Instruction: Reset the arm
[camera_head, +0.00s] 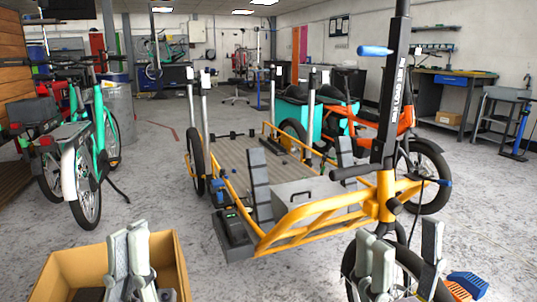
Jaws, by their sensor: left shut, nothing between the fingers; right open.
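My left gripper (128,235) is at the bottom left, pointing up. Its grey fingers are together with nothing between them, in front of the open cardboard box (62,270). My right gripper (399,245) is at the bottom right. Its fingers are spread apart and empty, and they overlap the cargo bike's front wheel (410,275) in the picture. I cannot tell whether they touch it. The lower parts of both arms are cut off by the bottom edge.
A yellow cargo bike (310,228) with a flat bed fills the middle. Green bikes (88,165) stand at left, an orange bike (400,135) behind at right. A blue and orange object (466,286) is at bottom right. Grey floor (225,285) is clear between the grippers.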

